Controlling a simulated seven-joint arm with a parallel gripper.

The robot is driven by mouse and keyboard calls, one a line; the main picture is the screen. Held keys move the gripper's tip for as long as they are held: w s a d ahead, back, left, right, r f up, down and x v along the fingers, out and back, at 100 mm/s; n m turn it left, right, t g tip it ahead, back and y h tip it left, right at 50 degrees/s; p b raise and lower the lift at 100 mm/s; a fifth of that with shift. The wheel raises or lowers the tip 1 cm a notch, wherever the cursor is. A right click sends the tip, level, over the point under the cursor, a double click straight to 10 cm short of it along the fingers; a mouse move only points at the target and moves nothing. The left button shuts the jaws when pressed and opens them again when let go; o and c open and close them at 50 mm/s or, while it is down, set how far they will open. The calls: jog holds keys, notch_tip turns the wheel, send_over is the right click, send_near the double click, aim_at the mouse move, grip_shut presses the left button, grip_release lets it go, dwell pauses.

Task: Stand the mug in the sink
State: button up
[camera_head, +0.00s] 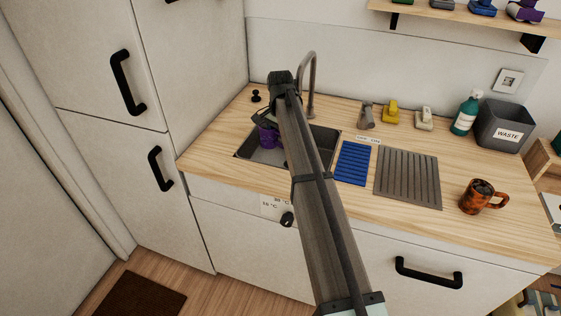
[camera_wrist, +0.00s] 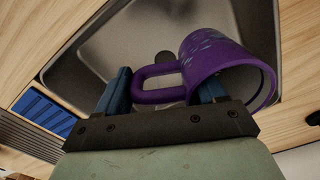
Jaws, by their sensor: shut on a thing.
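A purple mug (camera_head: 267,138) with pale marks is in my gripper (camera_head: 262,120), at the left part of the dark sink (camera_head: 327,143). In the wrist view the mug (camera_wrist: 218,62) shows its handle toward the left and its opening toward the lower right. My gripper's blue fingers (camera_wrist: 163,90) are shut on the mug at its handle side. The sink basin (camera_wrist: 120,45) and its drain lie behind the mug. I cannot tell whether the mug's base touches the sink floor. My arm hides part of the sink in the head view.
A curved tap (camera_head: 312,80) rises behind the sink. A blue ribbed mat (camera_head: 353,163) and grey drainer (camera_head: 407,178) lie to its right. An orange-black mug (camera_head: 482,197) stands farther right. A soap bottle (camera_head: 466,113) and waste bin (camera_head: 502,127) stand at the back.

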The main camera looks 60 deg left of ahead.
jog(key=shift+f, duration=4.9)
jog(key=shift+f, duration=0.15)
jog(key=o, duration=1.6)
notch_tip(320, 180, up, 12)
jog(key=shift+r, duration=0.15)
